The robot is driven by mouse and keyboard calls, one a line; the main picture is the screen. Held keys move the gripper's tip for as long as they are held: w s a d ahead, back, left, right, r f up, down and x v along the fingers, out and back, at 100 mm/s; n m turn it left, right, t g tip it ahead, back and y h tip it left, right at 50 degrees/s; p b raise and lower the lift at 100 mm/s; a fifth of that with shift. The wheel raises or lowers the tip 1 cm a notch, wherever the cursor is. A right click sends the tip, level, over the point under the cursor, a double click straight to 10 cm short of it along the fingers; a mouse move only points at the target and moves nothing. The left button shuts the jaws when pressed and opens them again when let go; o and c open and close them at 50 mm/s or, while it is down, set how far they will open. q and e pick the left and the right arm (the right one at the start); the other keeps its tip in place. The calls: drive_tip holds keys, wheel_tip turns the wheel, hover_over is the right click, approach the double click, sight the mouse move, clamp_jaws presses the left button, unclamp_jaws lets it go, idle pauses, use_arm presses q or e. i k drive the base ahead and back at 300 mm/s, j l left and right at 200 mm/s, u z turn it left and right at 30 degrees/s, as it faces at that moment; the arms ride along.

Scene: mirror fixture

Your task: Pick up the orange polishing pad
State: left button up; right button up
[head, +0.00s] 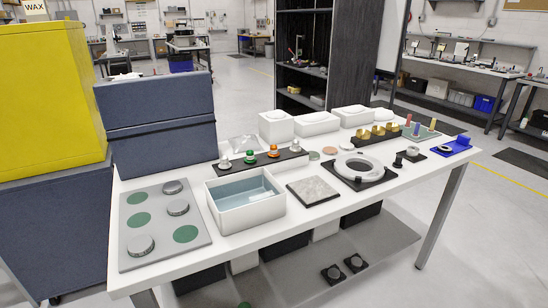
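A small knob-like piece with an orange part (273,151) stands upright in a long black rack (262,160) near the middle of the white table; it looks like the orange polishing pad. In the same rack stand a similar piece with a green part (250,156) to its left and pale grey ones at both ends. A flat, pale orange-brown disc (330,151) lies on the table to the right of the rack. Neither of my grippers shows in the head view.
In front of the rack stands a white basin (243,205) with bluish contents. A grey board (140,235) with several discs lies at left, a stone-like tile (313,190) and a ring fixture (358,168) at right. White boxes (275,125) stand behind. A yellow cabinet (50,95) rises at far left.

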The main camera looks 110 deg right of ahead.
sight(273, 153)
drive_tip(key=z, duration=3.35)
